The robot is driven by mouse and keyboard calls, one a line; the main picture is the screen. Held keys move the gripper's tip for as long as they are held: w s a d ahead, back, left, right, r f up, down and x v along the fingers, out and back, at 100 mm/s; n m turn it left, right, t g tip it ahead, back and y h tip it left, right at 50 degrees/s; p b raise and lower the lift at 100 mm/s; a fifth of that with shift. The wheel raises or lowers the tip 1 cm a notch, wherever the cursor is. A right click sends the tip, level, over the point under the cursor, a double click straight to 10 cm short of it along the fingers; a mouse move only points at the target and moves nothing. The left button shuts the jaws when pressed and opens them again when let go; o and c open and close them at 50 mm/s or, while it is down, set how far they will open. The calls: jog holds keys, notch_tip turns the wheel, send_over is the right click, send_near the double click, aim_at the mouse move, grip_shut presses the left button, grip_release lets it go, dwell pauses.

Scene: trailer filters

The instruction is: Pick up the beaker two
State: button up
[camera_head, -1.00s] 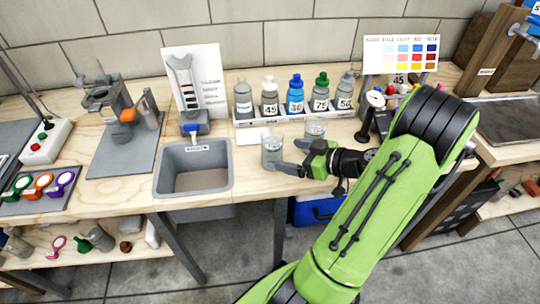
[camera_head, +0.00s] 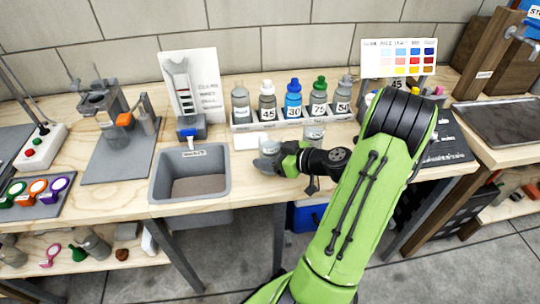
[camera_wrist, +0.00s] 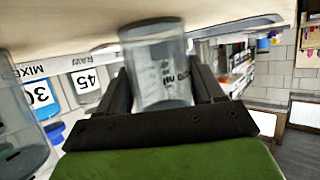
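Two clear glass beakers stand on the wooden bench to the right of the grey sink. My gripper (camera_head: 268,156) is at the left beaker (camera_head: 269,147), with its dark fingers on either side. In the wrist view this beaker (camera_wrist: 158,65) sits between the two fingers (camera_wrist: 160,85), close to both; firm contact is not clear. Its outer end is blurred there. The other beaker (camera_head: 314,133) stands behind and to the right, in front of the bottle rack, and shows at the left edge of the wrist view (camera_wrist: 20,130). I cannot tell which is numbered two.
A rack (camera_head: 290,122) of labelled bottles stands behind the beakers. The sink (camera_head: 188,173) is just left of my gripper. A colour chart (camera_head: 398,58) stands at the back right.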

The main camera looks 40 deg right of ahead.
jog(key=c, duration=0.4)
jog(key=shift+r+p, duration=1.75)
jog(key=shift+r, duration=3.25)
